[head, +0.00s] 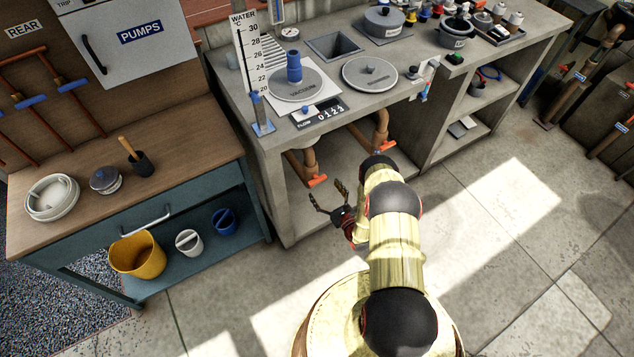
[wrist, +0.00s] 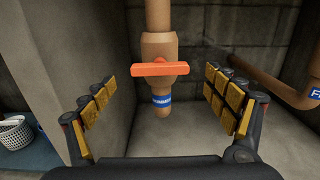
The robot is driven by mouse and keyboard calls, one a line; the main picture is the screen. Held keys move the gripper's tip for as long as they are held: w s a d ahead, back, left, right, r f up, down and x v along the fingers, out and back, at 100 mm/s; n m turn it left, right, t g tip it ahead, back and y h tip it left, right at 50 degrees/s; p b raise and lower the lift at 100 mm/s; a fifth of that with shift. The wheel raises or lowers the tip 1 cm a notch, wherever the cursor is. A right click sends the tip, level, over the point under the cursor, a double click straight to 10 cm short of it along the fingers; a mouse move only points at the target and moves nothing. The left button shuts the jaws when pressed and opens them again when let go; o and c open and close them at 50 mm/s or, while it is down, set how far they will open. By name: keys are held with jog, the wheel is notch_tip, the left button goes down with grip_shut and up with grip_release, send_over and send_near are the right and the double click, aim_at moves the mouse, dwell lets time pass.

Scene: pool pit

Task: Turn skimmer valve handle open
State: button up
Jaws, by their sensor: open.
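An orange valve handle (wrist: 160,69) lies crosswise on a brown vertical pipe (wrist: 158,20) in the wrist view. A blue label (wrist: 162,100) below it is too small to read surely. In the head view, this handle (head: 317,181) shows under the left part of the concrete counter. My gripper (wrist: 160,82) is open, with one padded finger to each side of the handle and nothing between the pads touching it. In the head view, my gripper (head: 326,194) is just in front of and below the handle.
A second pipe (head: 381,125) with an orange handle (head: 379,148) stands to the right. A concrete side wall (wrist: 100,40) is close to my left finger. The counter (head: 265,135) overhangs the pipes. A blue bench (head: 60,262) with buckets stands left.

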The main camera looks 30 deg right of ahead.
aim_at(317, 179)
jog(key=w+b, duration=0.1)
jog(key=w, duration=0.5)
jog(key=shift+a, duration=0.1)
jog(key=shift+c, duration=1.2)
jog(key=c, duration=0.9)
